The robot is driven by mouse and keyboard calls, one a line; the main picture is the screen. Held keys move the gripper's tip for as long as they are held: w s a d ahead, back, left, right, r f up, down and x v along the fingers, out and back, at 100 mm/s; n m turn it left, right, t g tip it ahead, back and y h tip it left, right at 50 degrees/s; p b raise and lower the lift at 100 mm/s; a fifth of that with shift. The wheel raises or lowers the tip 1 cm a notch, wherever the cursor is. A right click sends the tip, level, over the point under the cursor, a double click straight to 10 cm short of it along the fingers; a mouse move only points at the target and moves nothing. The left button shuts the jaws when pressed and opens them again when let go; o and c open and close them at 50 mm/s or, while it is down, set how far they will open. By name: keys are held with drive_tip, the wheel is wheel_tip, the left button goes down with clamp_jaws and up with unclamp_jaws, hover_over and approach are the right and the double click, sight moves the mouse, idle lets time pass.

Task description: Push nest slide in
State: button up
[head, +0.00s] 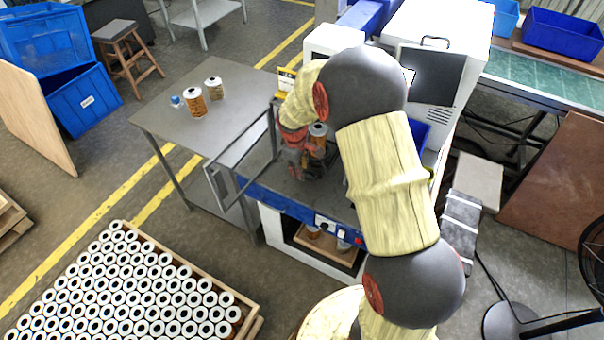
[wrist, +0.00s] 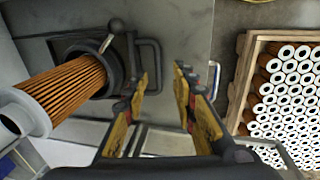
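An orange pleated filter cartridge (wrist: 75,85) with a pale end cap sits in a dark round nest (wrist: 98,62) on a grey plate in the wrist view. A lever with a ball knob (wrist: 116,24) stands at the nest. A dark U-shaped handle (wrist: 158,62) is beside the nest, close to my left finger; I cannot tell whether they touch. My gripper (wrist: 164,74) is open, with a gap between its yellow-padded fingers and nothing seen in it. In the head view my gripper (head: 297,165) is low over the machine's bed, left of the cartridge (head: 318,138), and partly hides the nest.
An open metal-framed guard (head: 240,160) stands at the machine's left. A grey table (head: 165,110) behind it holds two cartridges and a small blue item. A crate of many cartridges (head: 240,318) is at front left. A white cabinet with a dark screen (head: 432,75) stands behind right.

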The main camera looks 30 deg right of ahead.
wheel_tip(320, 180, up, 7)
drive_tip(key=a, duration=0.1)
drive_tip(key=shift+s+r, duration=0.2)
drive_tip(key=shift+s, duration=0.25)
drive_tip(key=shift+a, duration=0.1)
drive_tip(key=shift+c, duration=0.3)
